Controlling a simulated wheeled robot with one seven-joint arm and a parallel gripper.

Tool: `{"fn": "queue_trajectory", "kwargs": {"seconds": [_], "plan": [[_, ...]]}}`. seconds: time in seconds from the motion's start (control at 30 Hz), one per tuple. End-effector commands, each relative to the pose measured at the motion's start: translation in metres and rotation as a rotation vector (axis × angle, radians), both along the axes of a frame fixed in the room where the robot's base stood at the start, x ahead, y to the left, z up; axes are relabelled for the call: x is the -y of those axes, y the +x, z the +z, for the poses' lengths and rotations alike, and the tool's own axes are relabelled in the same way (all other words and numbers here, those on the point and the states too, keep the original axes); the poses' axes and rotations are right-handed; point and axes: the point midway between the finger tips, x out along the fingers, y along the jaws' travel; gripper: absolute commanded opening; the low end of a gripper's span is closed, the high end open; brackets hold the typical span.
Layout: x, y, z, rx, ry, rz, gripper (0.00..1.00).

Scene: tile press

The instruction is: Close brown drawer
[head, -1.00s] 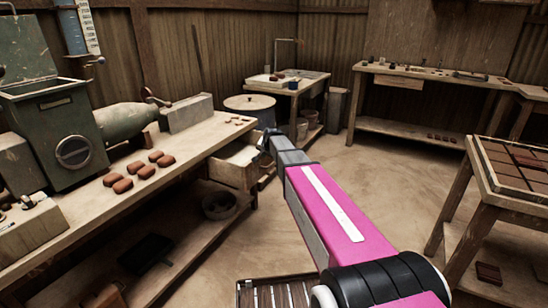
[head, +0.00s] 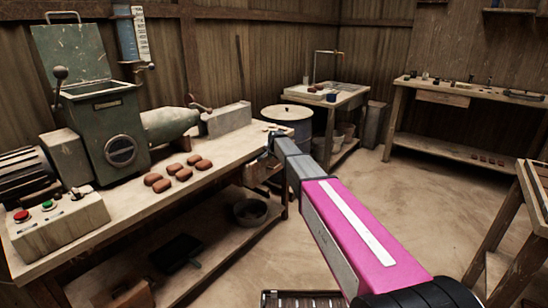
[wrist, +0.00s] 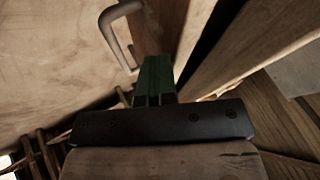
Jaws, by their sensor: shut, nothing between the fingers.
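The brown drawer (head: 254,173) is under the right end of the long workbench in the head view, partly hidden behind my arm. Its open inside does not show from here, and I cannot tell whether a gap remains. My gripper (head: 271,136) is at that bench end, small and mostly hidden by the arm. In the wrist view, my shut, empty dark green fingers (wrist: 154,74) point at a brown wooden panel (wrist: 172,28). A grey bar handle (wrist: 119,30) is just left of the fingertips. I cannot tell whether the fingers touch the panel.
The long workbench (head: 220,172) carries a green machine (head: 115,130), a control box with buttons (head: 58,222) and several brown clay lumps (head: 160,184). A bowl (head: 250,212) sits on its lower shelf. A sink table (head: 343,98) stands behind. Floor is clear in the middle.

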Motion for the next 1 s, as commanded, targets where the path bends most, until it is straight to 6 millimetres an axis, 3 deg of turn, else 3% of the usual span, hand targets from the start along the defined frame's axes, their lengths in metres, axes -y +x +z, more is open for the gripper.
{"fn": "queue_trajectory", "kwargs": {"seconds": [0.4, 0.7, 1.0], "plan": [[0.003, -0.003, 0.0, 0.001, 0.001, 0.0, 0.0], [0.032, -0.026, 0.0, 0.001, 0.0, 0.0, 0.0], [0.041, -0.063, 0.052, 0.003, 0.0, 0.001, 0.0]]}}
